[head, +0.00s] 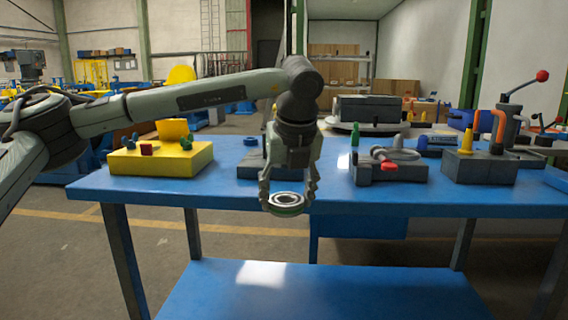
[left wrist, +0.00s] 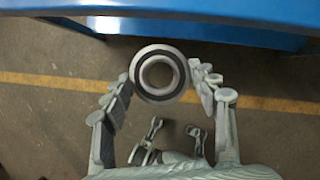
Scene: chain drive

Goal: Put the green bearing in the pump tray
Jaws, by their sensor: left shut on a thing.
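The bearing (head: 287,210) is a ring with a pale inner face and a greenish outer rim in the head view. My left gripper (head: 287,195) points down and is shut on it, with a finger on each side. The bearing hangs at the table's front edge. In the left wrist view the bearing (left wrist: 158,97) shows as a silver and dark ring between the fingertips of my left gripper (left wrist: 160,78), with floor below. I cannot tell for sure which holder is the pump tray. A dark grey block (head: 250,172) sits behind the gripper, partly hidden. My right gripper is not in view.
The blue table (head: 230,198) carries a yellow block (head: 155,163) with small coloured parts at left. The front strip of the table is clear.

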